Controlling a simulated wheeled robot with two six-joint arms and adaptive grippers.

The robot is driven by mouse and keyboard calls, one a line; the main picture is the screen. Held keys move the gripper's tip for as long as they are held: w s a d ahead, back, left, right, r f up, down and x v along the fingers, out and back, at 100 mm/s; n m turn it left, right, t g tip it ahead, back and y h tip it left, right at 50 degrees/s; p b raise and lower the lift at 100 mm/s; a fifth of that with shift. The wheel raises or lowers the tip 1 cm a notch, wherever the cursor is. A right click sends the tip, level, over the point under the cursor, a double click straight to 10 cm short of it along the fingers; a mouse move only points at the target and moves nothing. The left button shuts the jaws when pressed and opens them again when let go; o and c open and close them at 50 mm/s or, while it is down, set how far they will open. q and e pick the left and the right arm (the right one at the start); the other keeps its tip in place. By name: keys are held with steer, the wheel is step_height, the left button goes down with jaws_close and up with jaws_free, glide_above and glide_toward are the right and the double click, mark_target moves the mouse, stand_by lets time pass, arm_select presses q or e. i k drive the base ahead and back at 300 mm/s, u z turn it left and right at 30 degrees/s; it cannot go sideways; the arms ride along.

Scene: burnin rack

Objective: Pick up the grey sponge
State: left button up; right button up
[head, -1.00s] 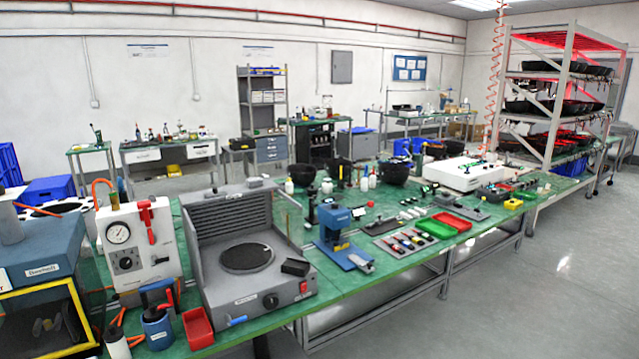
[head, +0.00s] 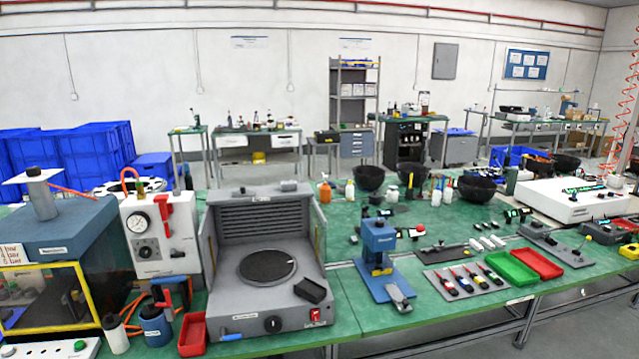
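I cannot pick out a grey sponge for certain. A small dark grey block (head: 311,290) lies on the front right of the grey machine (head: 262,313) with a round plate; I cannot tell whether it is a sponge. A small grey object (head: 289,186) shows at the top back edge of the same machine, too small to identify. Neither of my grippers is in view.
The green bench (head: 345,312) runs across the front. A blue press (head: 379,245), a tool mat, a green tray (head: 510,268) and a red tray (head: 537,263) stand right of the machine. A yellow-framed cabinet (head: 45,262) and blue crates (head: 95,150) are at left.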

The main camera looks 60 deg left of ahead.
mark_target(285, 186)
steer(key=u, duration=0.3)
steer(key=i, duration=0.9)
steer(key=u, duration=1.3)
steer(key=i, duration=0.65)
steer(key=u, duration=0.7)
